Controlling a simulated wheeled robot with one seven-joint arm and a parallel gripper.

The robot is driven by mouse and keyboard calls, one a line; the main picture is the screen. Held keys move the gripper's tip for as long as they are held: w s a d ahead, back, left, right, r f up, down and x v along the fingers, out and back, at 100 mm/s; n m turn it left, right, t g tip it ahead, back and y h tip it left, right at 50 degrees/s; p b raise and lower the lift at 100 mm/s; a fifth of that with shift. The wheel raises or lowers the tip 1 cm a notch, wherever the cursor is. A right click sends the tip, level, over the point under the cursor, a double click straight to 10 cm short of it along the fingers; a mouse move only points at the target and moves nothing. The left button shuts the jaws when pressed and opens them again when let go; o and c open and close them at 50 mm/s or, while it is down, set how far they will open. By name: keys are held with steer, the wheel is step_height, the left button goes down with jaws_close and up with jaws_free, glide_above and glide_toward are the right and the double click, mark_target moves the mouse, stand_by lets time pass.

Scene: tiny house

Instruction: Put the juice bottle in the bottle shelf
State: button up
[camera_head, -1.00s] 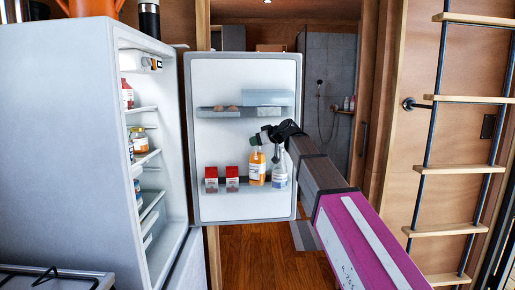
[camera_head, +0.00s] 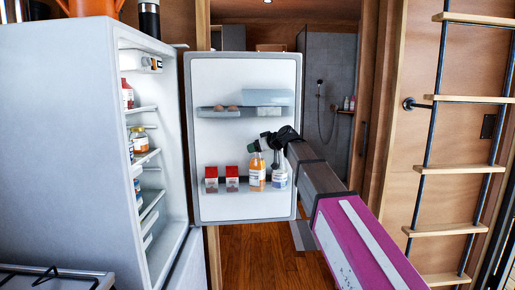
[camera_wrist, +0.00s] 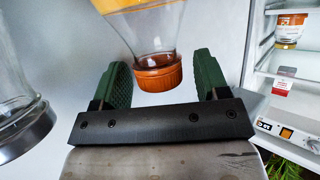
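The juice bottle (camera_head: 257,175), with orange contents and a white label, stands upright in the lower shelf (camera_head: 212,187) of the open fridge door. In the wrist view its neck and orange-brown cap (camera_wrist: 158,74) show between the green fingers. My gripper (camera_head: 260,145) is at the bottle's top. In the wrist view my gripper (camera_wrist: 162,80) is open, with a gap on each side of the cap. The cap is hidden behind the gripper in the head view.
A clear bottle (camera_head: 279,172) stands just right of the juice bottle, and red-topped cartons (camera_head: 211,178) stand to its left. An upper door shelf (camera_head: 219,112) is above. The open fridge (camera_head: 75,140) is at left, a ladder (camera_head: 460,170) at right.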

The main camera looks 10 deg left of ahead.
steer(key=v, duration=1.2)
steer(key=shift+r, duration=0.15)
steer(key=s+d+f+m+g+h, duration=0.15)
steer(key=d+f, duration=0.35)
steer(key=f, duration=0.5)
steer(key=s+d+f+m+h, duration=0.1)
steer(key=d+f+m+h, duration=0.3)
steer(key=f, duration=0.6)
steer(key=s+d+f+m+g+h, duration=0.1)
steer(key=d+f, duration=0.6)
steer(key=f, duration=0.3)
steer(key=s+d+f+m+g+h, duration=0.2)
steer(key=s+d+f, duration=0.6)
steer(key=f, duration=0.3)
steer(key=s+d+f+m+g+h, duration=0.2)
steer(key=s+d+f, duration=0.6)
steer(key=f, duration=0.4)
steer(key=shift+d+m+h, duration=0.65)
steer(key=shift+d+m, duration=0.1)
steer(key=shift+s, duration=0.1)
